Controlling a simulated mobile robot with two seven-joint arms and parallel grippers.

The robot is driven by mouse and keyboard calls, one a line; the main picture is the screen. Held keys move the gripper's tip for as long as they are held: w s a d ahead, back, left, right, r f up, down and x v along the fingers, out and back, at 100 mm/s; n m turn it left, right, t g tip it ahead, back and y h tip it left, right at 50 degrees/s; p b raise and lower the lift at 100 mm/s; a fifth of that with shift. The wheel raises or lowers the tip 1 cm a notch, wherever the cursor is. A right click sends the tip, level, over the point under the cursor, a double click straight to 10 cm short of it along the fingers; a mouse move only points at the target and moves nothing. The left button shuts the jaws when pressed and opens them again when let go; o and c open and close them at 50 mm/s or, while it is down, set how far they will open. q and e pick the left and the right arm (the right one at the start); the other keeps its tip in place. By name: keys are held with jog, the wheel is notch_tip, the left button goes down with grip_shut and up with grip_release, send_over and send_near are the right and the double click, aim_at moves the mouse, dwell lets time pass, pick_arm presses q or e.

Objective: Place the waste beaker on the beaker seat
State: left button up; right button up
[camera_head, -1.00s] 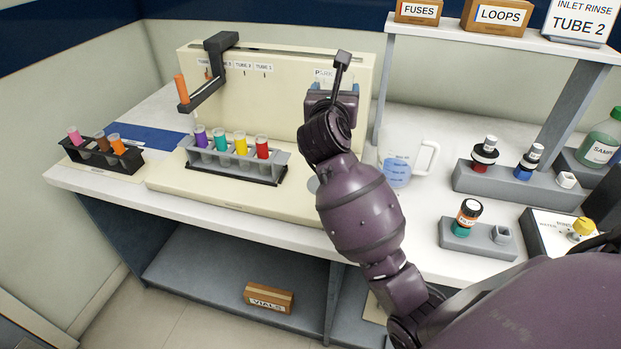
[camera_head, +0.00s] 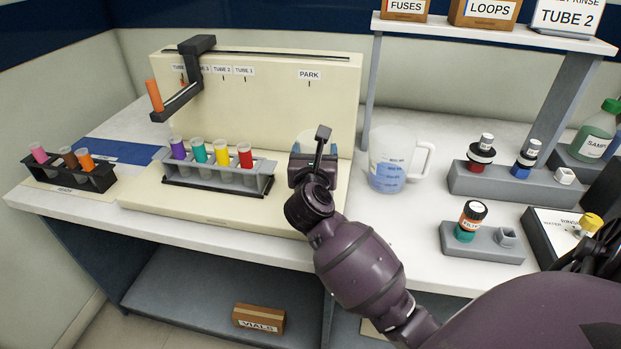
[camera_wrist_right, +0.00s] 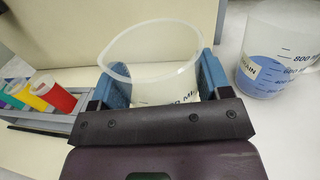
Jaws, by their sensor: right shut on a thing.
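My right gripper (camera_head: 316,152) is shut on a clear, empty-looking beaker (camera_wrist_right: 155,52), held between its blue fingers with the open rim showing. In the head view the gripper hides most of this beaker (camera_head: 305,139). It is over the right end of the cream machine's base, in front of the panel below the PARK label. I cannot tell whether its bottom touches anything. The beaker seat is not visible; the gripper and arm cover that spot. My left gripper is not in view.
A handled beaker of blue liquid (camera_head: 392,160) stands close to the right. Grey blocks (camera_head: 505,185) with fittings stand farther right.

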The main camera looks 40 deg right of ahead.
notch_tip(320, 180, down, 6)
jog(key=shift+f+b, duration=0.1)
jog(key=shift+b, duration=0.85)
jog(key=shift+f, duration=0.1)
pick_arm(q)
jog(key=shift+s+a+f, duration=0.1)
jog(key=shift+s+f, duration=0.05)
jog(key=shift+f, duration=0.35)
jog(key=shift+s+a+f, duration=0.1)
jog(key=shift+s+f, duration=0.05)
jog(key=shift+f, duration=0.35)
pick_arm(e)
jog(key=shift+f, duration=0.1)
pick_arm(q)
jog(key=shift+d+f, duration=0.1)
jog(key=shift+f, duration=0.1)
pick_arm(e)
jog(key=o, duration=1)
jog(key=shift+c, duration=0.2)
